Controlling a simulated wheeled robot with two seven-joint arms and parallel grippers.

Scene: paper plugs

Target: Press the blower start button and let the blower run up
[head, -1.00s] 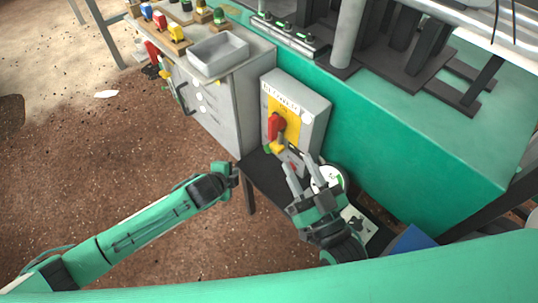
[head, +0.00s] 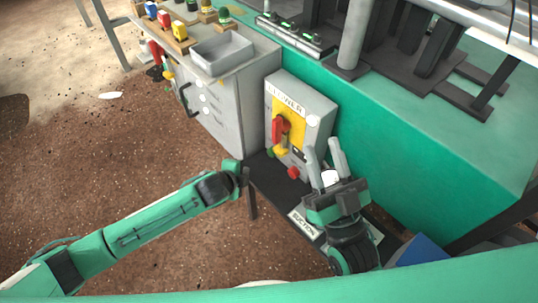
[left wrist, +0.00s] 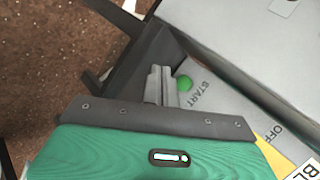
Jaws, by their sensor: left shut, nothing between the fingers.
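My left gripper (head: 246,173) is shut and empty, left of and below the button. In the left wrist view its fingertips (left wrist: 160,70) lie just left of the button; contact cannot be told. My right gripper (head: 326,150) has its fingers apart, right of the box's lower front.
A red button (head: 293,173) sits low on the box. A dark shelf (head: 268,180) lies under it, with a SUCTION label (head: 303,225). A grey cabinet (head: 222,110) with a tray (head: 222,52) stands left. A green machine base (head: 420,150) is right. The left floor is mostly clear.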

